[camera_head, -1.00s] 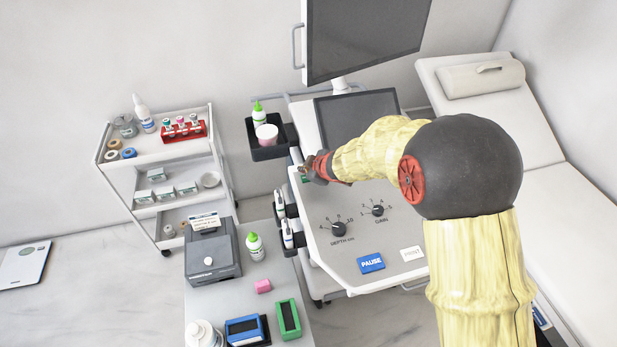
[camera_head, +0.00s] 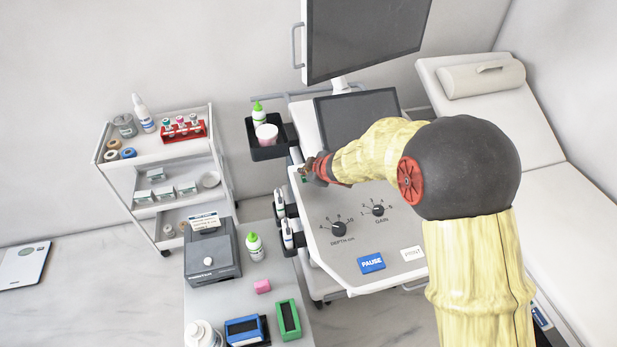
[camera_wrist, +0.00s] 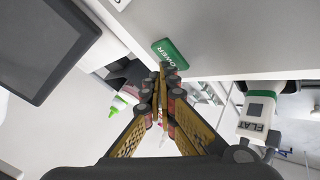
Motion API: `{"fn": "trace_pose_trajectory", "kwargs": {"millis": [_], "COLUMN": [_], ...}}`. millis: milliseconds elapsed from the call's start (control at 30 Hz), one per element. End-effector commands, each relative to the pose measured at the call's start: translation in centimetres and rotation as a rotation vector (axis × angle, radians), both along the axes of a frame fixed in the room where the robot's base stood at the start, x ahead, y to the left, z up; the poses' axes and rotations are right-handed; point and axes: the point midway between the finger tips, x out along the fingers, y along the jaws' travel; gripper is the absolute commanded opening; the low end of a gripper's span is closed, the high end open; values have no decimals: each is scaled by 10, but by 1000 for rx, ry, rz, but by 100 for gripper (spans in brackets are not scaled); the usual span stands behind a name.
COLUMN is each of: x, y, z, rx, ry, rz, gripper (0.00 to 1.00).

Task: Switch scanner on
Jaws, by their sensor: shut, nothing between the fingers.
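The ultrasound scanner's panel (camera_head: 360,262) stands in the middle of the head view, its two screens dark. A green power switch (camera_wrist: 177,50), lettered "POWER", lies at the panel's edge in the wrist view. In the head view only a sliver of the green switch (camera_head: 304,180) shows beside my gripper. My gripper (camera_head: 309,166) is shut and empty at the panel's upper left corner. In the wrist view its fingertips (camera_wrist: 166,72) are right at the switch's near end; I cannot tell whether they touch it.
Knobs, a blue PAUSE button (camera_head: 371,263) and a PRINT button (camera_head: 412,254) sit on the panel. A black tray (camera_head: 268,153) with a green-capped bottle and probe holders (camera_head: 288,232) flank its left side. A large monitor (camera_head: 365,38) hangs above.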

Motion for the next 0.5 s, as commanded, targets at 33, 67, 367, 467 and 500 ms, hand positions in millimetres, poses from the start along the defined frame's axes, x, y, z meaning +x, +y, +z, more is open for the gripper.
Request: {"fn": "trace_pose_trajectory", "kwargs": {"millis": [33,67,367,467,500], "x": [0,0,0,0,0], "y": [0,0,0,0,0], "z": [0,0,-3,-5,-5], "rx": [0,0,0,0,0], "ry": [0,0,0,0,0], "rz": [0,0,0,0,0], "gripper": [0,0,0,0,0]}}
